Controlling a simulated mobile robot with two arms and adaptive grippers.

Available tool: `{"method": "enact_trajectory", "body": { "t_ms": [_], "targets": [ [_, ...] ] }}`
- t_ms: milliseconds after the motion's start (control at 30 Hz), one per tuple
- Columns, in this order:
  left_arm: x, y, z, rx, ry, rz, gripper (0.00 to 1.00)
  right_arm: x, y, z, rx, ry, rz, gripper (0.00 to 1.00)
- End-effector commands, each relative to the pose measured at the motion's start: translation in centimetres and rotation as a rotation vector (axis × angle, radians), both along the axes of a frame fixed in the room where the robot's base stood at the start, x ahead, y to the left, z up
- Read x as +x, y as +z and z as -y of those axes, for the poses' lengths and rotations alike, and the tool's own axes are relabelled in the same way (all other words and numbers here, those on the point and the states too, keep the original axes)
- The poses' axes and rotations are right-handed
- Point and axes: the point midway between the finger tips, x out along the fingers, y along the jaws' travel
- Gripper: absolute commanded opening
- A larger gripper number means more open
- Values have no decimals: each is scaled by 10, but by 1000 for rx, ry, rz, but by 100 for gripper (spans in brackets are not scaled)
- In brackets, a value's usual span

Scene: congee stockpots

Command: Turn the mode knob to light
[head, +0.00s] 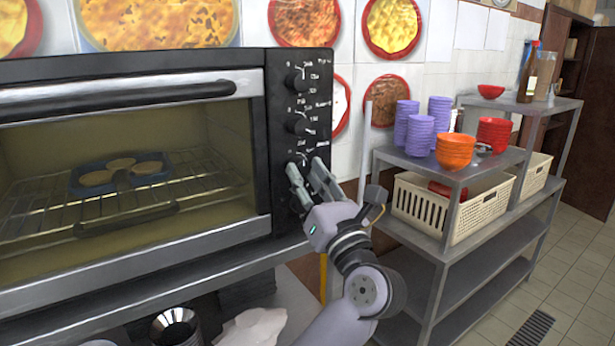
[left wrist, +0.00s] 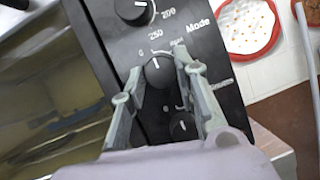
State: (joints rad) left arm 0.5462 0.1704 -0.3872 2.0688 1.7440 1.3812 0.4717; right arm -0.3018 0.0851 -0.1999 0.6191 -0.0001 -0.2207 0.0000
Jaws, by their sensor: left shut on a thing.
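The oven (head: 256,190) has a black control panel with a column of dark knobs on the right of its door. In the left wrist view, the mode knob (left wrist: 158,74) is below the printed word "Mode", with a white mark near its upper edge. My left gripper (head: 305,166) is at the lower part of the panel. Its fingers, also in the left wrist view (left wrist: 160,70), are on either side of the mode knob and shut on it. The small labels around the knob are partly hidden by a finger and hard to read. My right gripper is out of view.
Another knob (left wrist: 136,10) is above the mode knob and one more (left wrist: 183,125) is below, between my fingers. A grey shelf (head: 440,165) with bowls and baskets stands at the right.

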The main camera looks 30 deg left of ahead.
Motion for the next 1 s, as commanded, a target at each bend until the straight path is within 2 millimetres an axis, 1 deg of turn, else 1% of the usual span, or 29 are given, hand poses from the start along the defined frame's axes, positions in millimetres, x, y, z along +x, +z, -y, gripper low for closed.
{"method": "enact_trajectory", "body": {
  "t_ms": [33,200,367,567,767,1000],
  "targets": [
    [0,0,0,0,0,0,12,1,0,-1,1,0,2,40],
    [0,0,0,0,0,0,1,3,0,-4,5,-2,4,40],
    [0,1,0,3,0,-6,0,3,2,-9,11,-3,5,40],
    [0,3,0,22,-2,-58,0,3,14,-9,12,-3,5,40],
    [-1,7,0,69,-3,-177,0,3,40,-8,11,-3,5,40],
    [-3,11,-1,151,-3,-378,0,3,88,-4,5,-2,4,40]
  ]
}}
